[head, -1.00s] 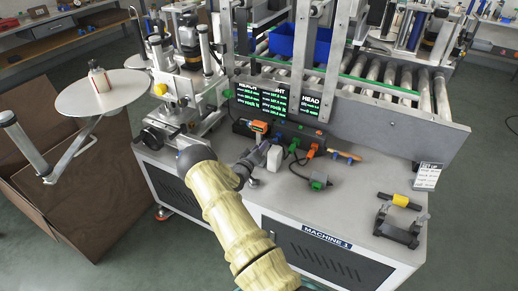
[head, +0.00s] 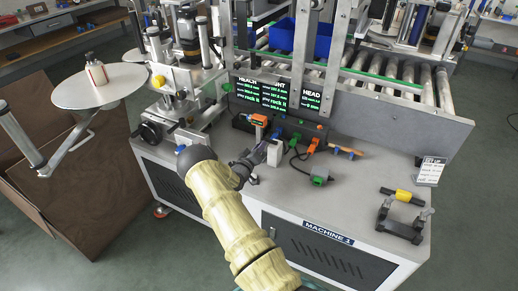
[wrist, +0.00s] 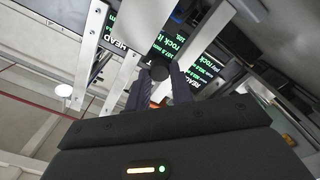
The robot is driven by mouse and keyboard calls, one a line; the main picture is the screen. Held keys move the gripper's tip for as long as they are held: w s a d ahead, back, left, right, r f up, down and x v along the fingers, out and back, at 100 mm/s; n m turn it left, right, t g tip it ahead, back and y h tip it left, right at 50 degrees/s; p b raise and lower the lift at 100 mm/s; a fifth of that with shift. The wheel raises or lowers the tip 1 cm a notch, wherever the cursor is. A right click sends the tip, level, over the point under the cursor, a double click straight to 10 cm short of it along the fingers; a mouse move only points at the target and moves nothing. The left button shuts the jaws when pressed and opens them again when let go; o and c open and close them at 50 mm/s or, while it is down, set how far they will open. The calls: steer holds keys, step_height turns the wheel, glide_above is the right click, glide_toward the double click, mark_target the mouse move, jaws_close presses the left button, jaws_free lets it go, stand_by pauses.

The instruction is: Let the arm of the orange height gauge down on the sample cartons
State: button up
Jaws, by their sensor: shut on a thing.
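The orange height gauge (head: 260,120) stands on the machine bench below the dark display panels in the head view. A small white carton (head: 275,153) stands just right of my gripper (head: 264,150). In the wrist view, my gripper (wrist: 158,85) is shut on a dark round knob (wrist: 158,70) between its fingertips. A bit of orange shows behind the fingers there. The gauge's arm and its contact with any carton are too small and too covered by my gripper to tell.
Another orange device (head: 313,146) with a cable and a grey-green block (head: 320,179) lie to the right. A black stand (head: 403,222), a yellow-and-black tool (head: 402,195) and a white card (head: 430,170) sit farther right. The bench front is mostly clear.

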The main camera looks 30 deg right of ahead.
steer(key=o, duration=0.7)
steer(key=shift+o, duration=0.2)
steer(key=v, duration=1.7)
steer(key=shift+s, duration=0.15)
steer(key=shift+a, duration=0.15)
